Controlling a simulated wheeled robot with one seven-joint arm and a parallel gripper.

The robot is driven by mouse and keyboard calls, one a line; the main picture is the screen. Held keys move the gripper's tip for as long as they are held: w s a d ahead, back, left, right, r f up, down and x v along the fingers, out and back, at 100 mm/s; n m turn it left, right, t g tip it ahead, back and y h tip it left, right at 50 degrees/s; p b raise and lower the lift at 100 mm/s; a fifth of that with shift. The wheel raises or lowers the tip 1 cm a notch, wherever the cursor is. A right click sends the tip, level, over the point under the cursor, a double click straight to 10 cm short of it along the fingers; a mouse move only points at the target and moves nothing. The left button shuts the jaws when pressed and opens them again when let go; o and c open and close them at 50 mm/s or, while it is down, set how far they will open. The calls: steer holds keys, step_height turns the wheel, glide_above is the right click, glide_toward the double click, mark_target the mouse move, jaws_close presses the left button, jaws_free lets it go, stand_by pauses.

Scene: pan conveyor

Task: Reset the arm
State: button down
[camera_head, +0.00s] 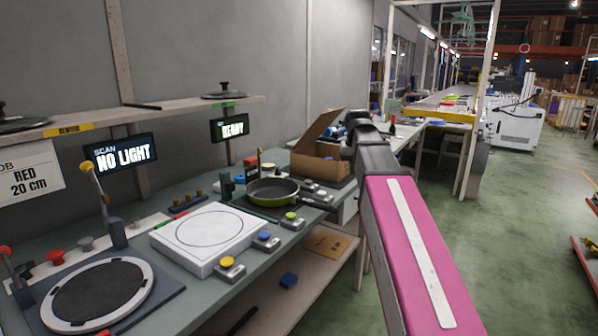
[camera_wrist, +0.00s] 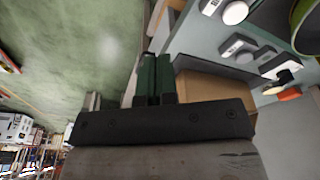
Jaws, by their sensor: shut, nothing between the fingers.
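My pink and grey arm (camera_head: 415,240) reaches forward at the right of the workbench in the head view. Its dark far end is beside the open cardboard box, and the fingers cannot be made out there. In the wrist view my gripper (camera_wrist: 155,80) shows two dark green fingers close together, shut, with nothing held. The wrist picture is turned, with the floor at left and the bench at right.
The bench carries a green pan (camera_head: 272,192), a white square plate (camera_head: 208,238), a round dark plate (camera_head: 98,294), several coloured buttons and an open cardboard box (camera_head: 318,163). Signs read NO LIGHT (camera_head: 122,152) and READY (camera_head: 231,129).

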steer(key=s+f, duration=0.6)
steer(key=f, duration=0.7)
steer(key=s+f+g, duration=0.1)
steer(key=s+f, duration=0.5)
steer(key=f, duration=0.7)
steer(key=s+f+g, duration=0.1)
steer(key=s+f, duration=0.5)
steer(key=f, duration=0.7)
steer(key=shift+s+f, duration=0.15)
